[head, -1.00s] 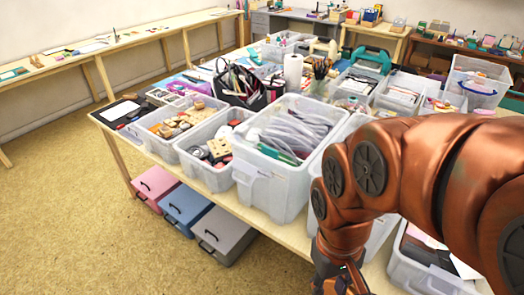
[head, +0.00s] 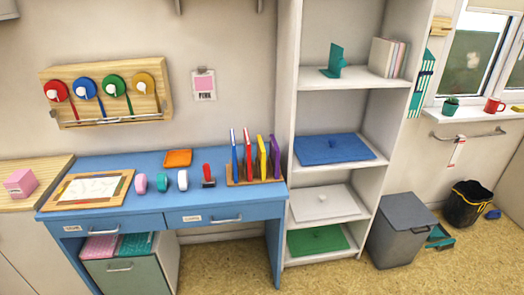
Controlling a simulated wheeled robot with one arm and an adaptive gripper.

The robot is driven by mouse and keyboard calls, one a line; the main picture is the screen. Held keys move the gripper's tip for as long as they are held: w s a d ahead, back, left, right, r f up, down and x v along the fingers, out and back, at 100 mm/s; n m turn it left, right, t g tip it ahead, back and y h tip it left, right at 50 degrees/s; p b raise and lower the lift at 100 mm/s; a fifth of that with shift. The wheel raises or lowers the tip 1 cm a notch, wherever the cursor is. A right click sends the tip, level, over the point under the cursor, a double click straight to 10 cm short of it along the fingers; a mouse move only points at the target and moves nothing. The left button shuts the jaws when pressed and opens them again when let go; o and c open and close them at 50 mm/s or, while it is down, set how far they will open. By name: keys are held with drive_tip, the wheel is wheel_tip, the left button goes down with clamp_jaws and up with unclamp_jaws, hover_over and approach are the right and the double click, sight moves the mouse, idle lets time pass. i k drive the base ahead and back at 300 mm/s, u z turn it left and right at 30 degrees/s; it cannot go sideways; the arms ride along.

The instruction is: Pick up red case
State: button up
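A wooden rack (head: 255,181) stands at the right end of the blue desk (head: 135,203). It holds several thin upright cases: a blue one (head: 235,155), a red one (head: 248,156), a yellow one (head: 261,157) and a purple one (head: 274,156). The red case stands between the blue and yellow ones, its lower end in the rack. A small red-and-black stamp (head: 208,175) stands on the desk left of the rack. My gripper is not in view.
An orange tray (head: 178,158), several tape-like rolls and a framed sheet (head: 92,188) lie on the desk. A white shelf unit (head: 285,120) rises right of the rack. A grey bin (head: 400,235) stands on the floor. The desk's front strip is mostly clear.

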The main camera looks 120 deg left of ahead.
sight(248, 155)
drive_tip(key=k, duration=0.55)
drive_tip(key=u, duration=3.85)
drive_tip(key=i, duration=0.85)
drive_tip(key=u, duration=1)
drive_tip(key=i, duration=1.25)
drive_tip(key=z, duration=0.55)
